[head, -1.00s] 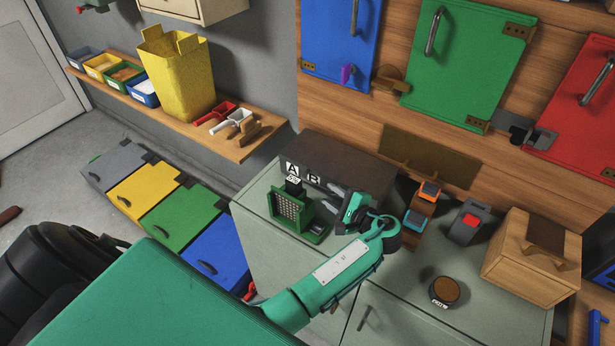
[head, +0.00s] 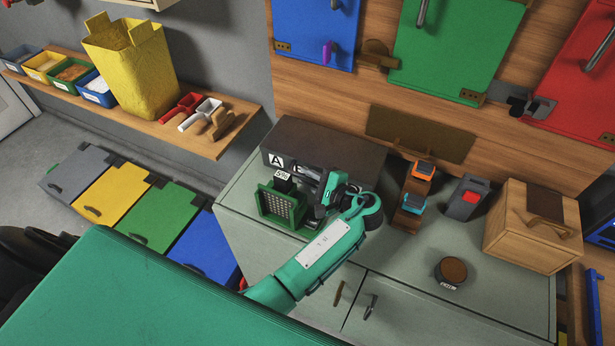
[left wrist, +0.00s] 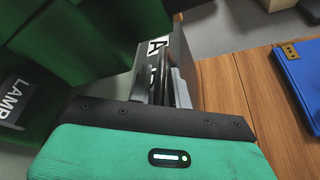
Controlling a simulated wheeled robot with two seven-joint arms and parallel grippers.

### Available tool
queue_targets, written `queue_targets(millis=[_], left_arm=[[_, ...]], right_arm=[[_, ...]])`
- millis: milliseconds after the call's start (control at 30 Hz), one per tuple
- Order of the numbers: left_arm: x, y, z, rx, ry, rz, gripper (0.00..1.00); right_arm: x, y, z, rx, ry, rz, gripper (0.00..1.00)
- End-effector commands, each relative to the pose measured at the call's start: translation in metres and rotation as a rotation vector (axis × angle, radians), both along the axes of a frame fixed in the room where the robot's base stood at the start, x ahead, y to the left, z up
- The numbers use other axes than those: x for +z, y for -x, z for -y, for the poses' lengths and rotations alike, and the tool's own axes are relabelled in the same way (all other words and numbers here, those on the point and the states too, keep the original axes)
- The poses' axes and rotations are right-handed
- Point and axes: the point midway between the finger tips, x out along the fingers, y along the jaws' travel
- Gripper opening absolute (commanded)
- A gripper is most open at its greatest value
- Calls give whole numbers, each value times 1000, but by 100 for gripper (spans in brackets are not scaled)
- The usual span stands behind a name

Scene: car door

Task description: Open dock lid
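The dark dock box (head: 335,145) stands at the back left of the grey-green counter, with a white A label on its front; the label beside it is partly covered by my gripper. The top of the box looks flat and closed. My left gripper (head: 306,181) is at the front of the box, its fingers slightly apart and pointing at it. In the left wrist view the gripper (left wrist: 165,88) reaches towards the A label (left wrist: 157,46) and the dark box side (left wrist: 181,50). I cannot tell whether the fingers touch the box. My right gripper is out of view.
A green lamp (head: 277,207) with a grid face stands close to my left gripper. Right of the arm are a holder with orange and blue items (head: 411,204), a red-buttoned grey block (head: 466,198), a round brown-topped can (head: 453,271) and a wooden box (head: 533,228).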

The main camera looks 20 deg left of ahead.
Motion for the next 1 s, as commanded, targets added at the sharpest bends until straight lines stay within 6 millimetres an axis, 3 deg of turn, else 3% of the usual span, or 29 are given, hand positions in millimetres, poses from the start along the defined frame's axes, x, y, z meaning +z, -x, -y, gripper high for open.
queue_targets(millis=[100, 467, 1000], left_arm=[[0, 0, 0, 0, 0, 0, 0], [5, 0, 0, 1, 0, -14, 0], [58, -5, -1, 0, -6, -122, 0]], right_arm=[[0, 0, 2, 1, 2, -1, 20], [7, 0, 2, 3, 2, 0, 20], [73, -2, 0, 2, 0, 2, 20]])
